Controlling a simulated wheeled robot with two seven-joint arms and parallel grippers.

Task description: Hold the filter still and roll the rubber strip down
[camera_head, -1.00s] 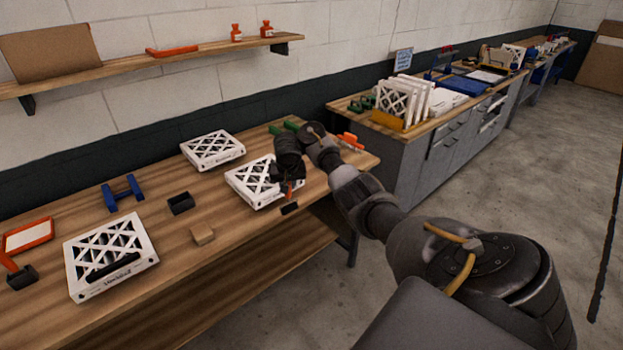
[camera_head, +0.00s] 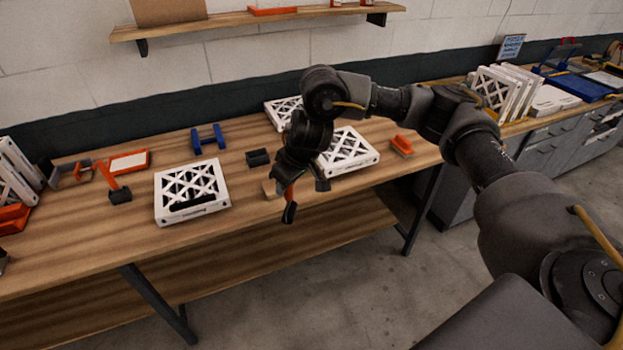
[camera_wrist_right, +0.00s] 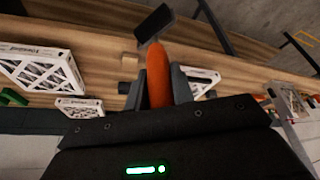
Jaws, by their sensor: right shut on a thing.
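My right gripper (camera_head: 300,178) is shut on a tool with an orange handle (camera_wrist_right: 157,75) and a dark, flat end (camera_wrist_right: 155,22); I take it for a roller. It is held above the table's front edge, apart from any filter. A white boxed filter with a lattice face (camera_head: 192,187) lies flat on the table at left. A black strip (camera_head: 196,204) lies along its front part. This filter seems to show at the left of the wrist view (camera_wrist_right: 40,68). My left gripper is not in view.
Other filters lie behind my right gripper (camera_head: 350,152) and further back (camera_head: 282,110). A small wooden block (camera_head: 269,189), a black block (camera_head: 257,158), a blue stand (camera_head: 208,138) and an orange-handled tool (camera_head: 119,193) are on the table. Bare wood lies right of the left filter.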

